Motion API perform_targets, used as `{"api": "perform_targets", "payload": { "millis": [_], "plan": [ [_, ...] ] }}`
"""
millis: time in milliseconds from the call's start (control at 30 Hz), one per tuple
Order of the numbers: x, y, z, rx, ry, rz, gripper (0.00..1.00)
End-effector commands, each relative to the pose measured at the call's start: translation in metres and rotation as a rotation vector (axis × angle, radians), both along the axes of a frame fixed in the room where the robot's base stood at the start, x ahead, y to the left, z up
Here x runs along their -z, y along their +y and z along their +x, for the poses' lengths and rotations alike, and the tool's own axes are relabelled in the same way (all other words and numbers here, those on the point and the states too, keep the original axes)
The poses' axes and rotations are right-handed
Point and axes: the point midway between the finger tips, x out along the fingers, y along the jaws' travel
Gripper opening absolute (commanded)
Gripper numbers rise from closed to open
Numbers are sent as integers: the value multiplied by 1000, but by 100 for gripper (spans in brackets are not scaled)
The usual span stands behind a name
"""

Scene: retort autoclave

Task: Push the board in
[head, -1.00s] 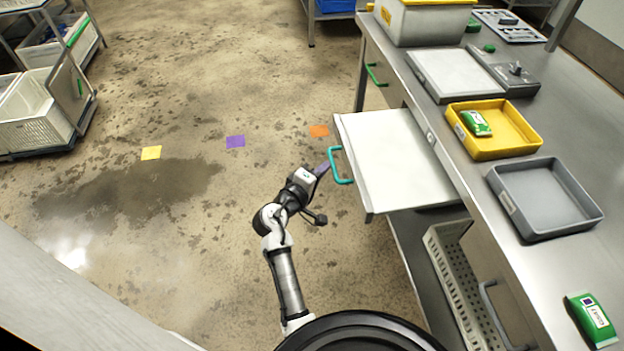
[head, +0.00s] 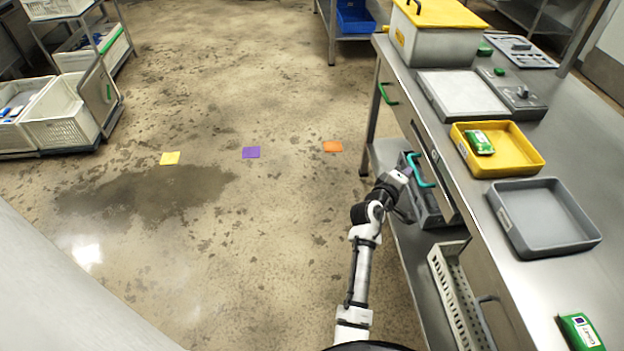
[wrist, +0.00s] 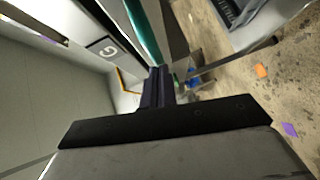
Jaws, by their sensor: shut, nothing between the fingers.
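The board's front edge (head: 444,190) lies close along the side of the steel table in the head view, and its white top is no longer exposed. Its teal handle (head: 420,170) sticks out toward the floor side. My gripper (head: 407,172) is shut and empty, right beside the handle. In the wrist view the dark fingers (wrist: 157,88) are together, with the teal handle (wrist: 142,30) just above them. I cannot tell whether the fingertips touch the handle or front, or whether a small gap is left at the table.
The steel table (head: 590,155) carries a yellow tray (head: 533,168), a grey tray (head: 578,243) and a yellow-lidded bin (head: 437,45). A white basket (head: 450,295) stands on the shelf below. Open floor with yellow, purple (head: 251,152) and orange squares lies left.

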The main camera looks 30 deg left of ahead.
Motion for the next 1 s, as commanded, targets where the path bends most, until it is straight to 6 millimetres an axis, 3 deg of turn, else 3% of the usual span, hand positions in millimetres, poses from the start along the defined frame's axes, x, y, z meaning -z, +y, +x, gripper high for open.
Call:
{"api": "perform_targets", "payload": {
  "millis": [100,300,1000],
  "plan": [
    [-1,-17,11,2,-1,0,0],
    [-1,-30,20,1,-1,0,0],
    [-1,-38,23,12,0,-1,0]
  ]
}}
